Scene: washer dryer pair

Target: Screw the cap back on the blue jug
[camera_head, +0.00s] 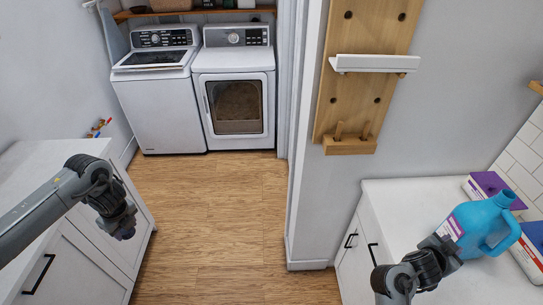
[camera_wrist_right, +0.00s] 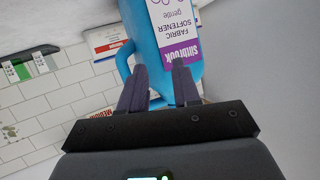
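The blue jug (camera_head: 477,225) stands upright on the right counter, with its handle on the right and a purple-and-white label on the left. It also shows, upside down, in the right wrist view (camera_wrist_right: 153,45). Its top looks blue; I cannot make out a separate cap in either view. My right gripper (camera_head: 446,246) is close to the label side of the jug. In the right wrist view its fingers (camera_wrist_right: 159,66) are apart, with the jug in front of them. My left gripper (camera_head: 124,232) hangs beside the left counter, well away from the jug; its fingers are too small to read.
A purple-topped box (camera_head: 489,184) stands behind the jug, and another box (camera_head: 532,250) stands right of it. The right counter (camera_head: 400,200) is bare left of the jug. A wooden pegboard (camera_head: 365,85) hangs on the wall. The left counter (camera_head: 40,165) looks mostly clear.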

